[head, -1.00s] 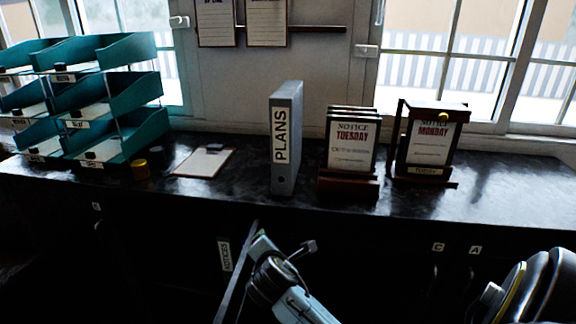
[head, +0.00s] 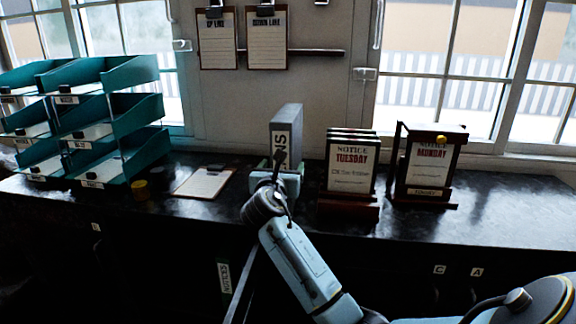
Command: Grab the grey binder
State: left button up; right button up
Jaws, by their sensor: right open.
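The grey binder (head: 286,118) stands upright on the dark counter, with its spine label partly covered by my right arm. Only the end of the "PLANS" lettering shows. My right gripper (head: 278,170) is in front of the binder's lower half, raised to about counter height. It is open, and its fingers are partly hidden behind the wrist. I cannot tell whether the fingers touch the binder or are around it. My left gripper is out of view.
The "Tuesday" notice stand (head: 351,165) is close on the binder's right, with the "Monday" notice frame (head: 429,165) beyond it. An open drawer or door edge (head: 240,285) is below.

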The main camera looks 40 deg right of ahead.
jog(key=x, duration=0.6)
jog(key=shift+w+f, duration=0.2)
jog(key=c, duration=1.4)
jog(key=shift+r, duration=0.15)
jog(key=shift+c, duration=0.4)
